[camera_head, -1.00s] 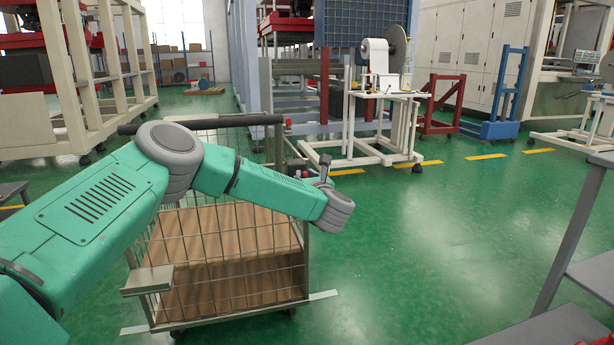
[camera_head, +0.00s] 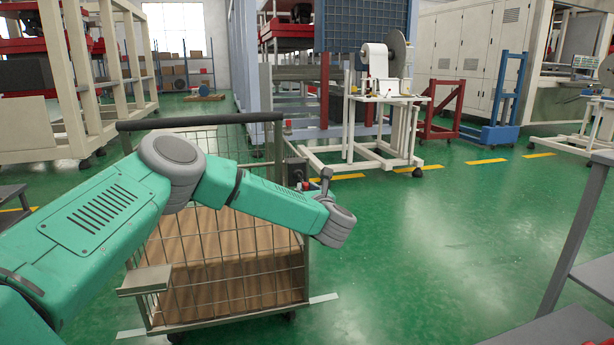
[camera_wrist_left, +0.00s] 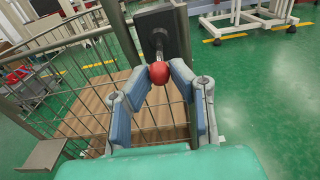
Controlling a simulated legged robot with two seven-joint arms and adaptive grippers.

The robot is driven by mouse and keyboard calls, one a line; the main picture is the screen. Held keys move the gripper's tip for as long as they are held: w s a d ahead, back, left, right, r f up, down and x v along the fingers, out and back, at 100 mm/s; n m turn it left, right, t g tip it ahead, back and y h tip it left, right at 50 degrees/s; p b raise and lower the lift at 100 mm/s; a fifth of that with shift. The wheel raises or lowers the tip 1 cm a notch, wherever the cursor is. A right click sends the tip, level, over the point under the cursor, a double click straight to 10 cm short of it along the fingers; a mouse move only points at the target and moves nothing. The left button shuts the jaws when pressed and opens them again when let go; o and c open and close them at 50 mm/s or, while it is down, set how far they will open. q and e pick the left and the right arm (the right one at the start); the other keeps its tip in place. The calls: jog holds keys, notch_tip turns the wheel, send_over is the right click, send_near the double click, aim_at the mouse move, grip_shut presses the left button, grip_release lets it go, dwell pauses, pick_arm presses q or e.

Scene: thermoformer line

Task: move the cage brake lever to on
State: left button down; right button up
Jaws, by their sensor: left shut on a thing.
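The cage brake lever (camera_wrist_left: 158,47) shows in the left wrist view as a short metal stem with a red ball knob (camera_wrist_left: 158,73), coming off a dark plate (camera_wrist_left: 142,25). My left gripper (camera_wrist_left: 157,78) has its blue-grey fingers on either side of the red knob and is shut on it. The wire cage cart (camera_head: 283,262) with brown boards inside stands in front of me. In the head view the dark brake box (camera_head: 297,171) is at its right rear corner. My left forearm crosses the cage, and my left fingers are mostly hidden there. My right gripper is not in view.
A white wheeled stand (camera_head: 385,160) with a roll stands behind the cage to the right. A grey table frame (camera_head: 572,240) is at the right edge. The green floor between them is free. A small ledge (camera_head: 145,280) juts from the cage's front left.

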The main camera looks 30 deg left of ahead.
pick_arm(q)
jog(key=shift+f, duration=0.4)
notch_tip(320, 180, down, 2)
jog(key=shift+w+a+f, duration=0.15)
dwell(0.3)
jog(key=shift+f, duration=0.15)
jog(key=shift+w+a+f, duration=0.1)
jog(key=shift+f, duration=0.1)
jog(key=c, duration=1.3)
grip_release()
jog(key=shift+r, duration=0.1)
